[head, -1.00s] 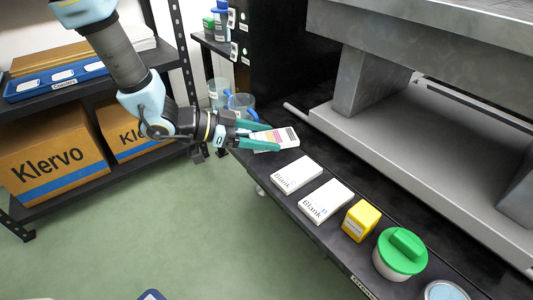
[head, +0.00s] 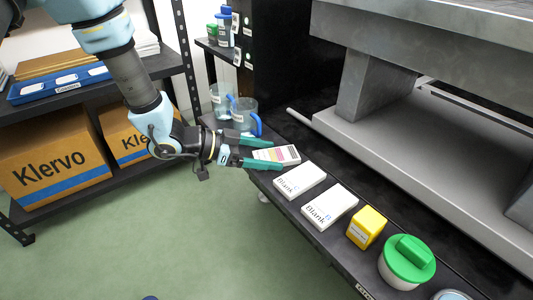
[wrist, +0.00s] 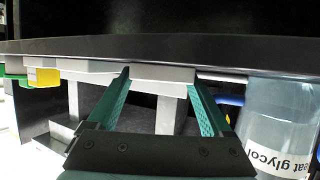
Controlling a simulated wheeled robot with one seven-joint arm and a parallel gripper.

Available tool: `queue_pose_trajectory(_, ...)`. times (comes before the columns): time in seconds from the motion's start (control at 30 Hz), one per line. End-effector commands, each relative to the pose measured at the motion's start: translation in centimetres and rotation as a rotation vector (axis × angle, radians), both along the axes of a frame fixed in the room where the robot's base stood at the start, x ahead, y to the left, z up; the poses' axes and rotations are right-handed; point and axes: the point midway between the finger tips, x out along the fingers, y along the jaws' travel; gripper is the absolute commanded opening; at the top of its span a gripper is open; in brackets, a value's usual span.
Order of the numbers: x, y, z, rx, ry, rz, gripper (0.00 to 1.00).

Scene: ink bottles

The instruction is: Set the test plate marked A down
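A white test plate with coloured stripes (head: 277,154) lies flat on the dark shelf, at the far end of the row of plates. Its letter is too small to read. My gripper (head: 281,156) is open, with one green finger on each side of this plate and small gaps showing. In the wrist view the plate's pale edge (wrist: 163,74) shows between the spread fingertips (wrist: 160,80).
Two white plates marked Blank, one C (head: 299,180) and one B (head: 329,206), lie nearer on the shelf. Clear jugs with blue handles (head: 243,115) stand close behind my gripper.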

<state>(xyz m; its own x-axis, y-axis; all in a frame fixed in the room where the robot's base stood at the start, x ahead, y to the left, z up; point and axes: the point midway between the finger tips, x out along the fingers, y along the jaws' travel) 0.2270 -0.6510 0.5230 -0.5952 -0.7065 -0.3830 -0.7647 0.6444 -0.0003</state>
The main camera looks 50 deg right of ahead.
Motion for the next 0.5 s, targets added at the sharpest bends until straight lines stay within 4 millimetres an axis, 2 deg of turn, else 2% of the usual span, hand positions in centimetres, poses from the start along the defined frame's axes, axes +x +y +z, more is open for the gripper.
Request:
queue_pose_trajectory(0.13,0.0,0.0,0.4,-0.001,-0.001,0.000,0.84)
queue_pose_trajectory(0.23,0.7,0.7,0.8,0.000,0.000,0.002,0.84)
queue_pose_trajectory(0.5,4.0,4.6,3.1,0.000,0.000,0.005,0.84)
